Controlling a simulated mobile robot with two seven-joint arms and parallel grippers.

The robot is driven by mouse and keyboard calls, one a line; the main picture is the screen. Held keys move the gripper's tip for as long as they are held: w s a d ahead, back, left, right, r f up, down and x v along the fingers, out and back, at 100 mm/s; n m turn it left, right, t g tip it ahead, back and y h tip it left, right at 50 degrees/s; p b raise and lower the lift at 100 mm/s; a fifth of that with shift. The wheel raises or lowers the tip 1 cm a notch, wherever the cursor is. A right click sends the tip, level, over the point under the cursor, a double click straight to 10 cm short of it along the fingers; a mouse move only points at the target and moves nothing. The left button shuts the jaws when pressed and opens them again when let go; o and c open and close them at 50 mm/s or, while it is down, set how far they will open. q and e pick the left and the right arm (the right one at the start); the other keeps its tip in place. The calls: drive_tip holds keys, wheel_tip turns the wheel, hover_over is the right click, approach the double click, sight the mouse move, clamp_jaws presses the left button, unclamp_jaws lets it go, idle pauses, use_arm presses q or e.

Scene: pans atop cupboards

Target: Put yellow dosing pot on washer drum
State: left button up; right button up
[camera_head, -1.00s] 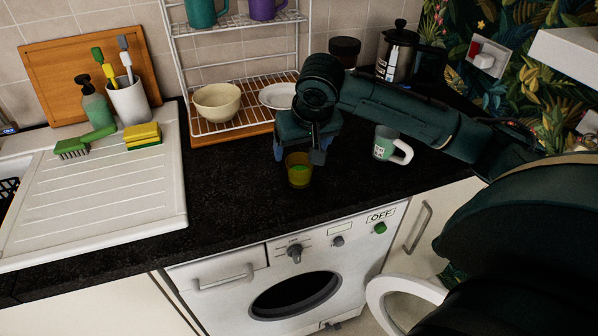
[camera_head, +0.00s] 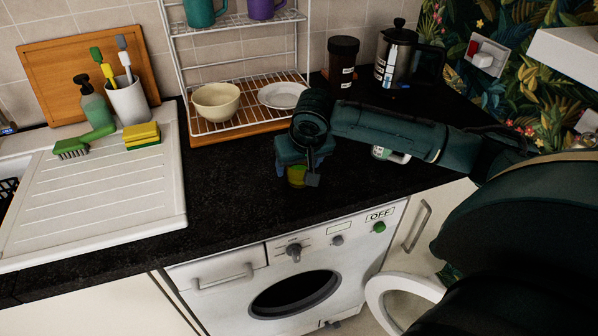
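The yellow dosing pot (camera_head: 297,176), with green inside, stands on the black worktop above the washer. Its top is partly hidden by my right gripper (camera_head: 297,174). That gripper points down over the pot, its fingers apart on either side of it; contact is not clear. The white washer (camera_head: 228,295) sits under the worktop, and its dark drum opening (camera_head: 293,296) faces out. The round washer door (camera_head: 376,297) stands open at the right, partly hidden by my arm. My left gripper is not in view.
A wire rack (camera_head: 236,123) with a bowl (camera_head: 217,101) and plate (camera_head: 284,95) stands behind. The sink drainer (camera_head: 120,200) is at the left. The worktop left of the pot is clear.

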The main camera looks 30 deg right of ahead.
drive_tip(key=c, duration=0.8)
drive_tip(key=shift+c, duration=0.2)
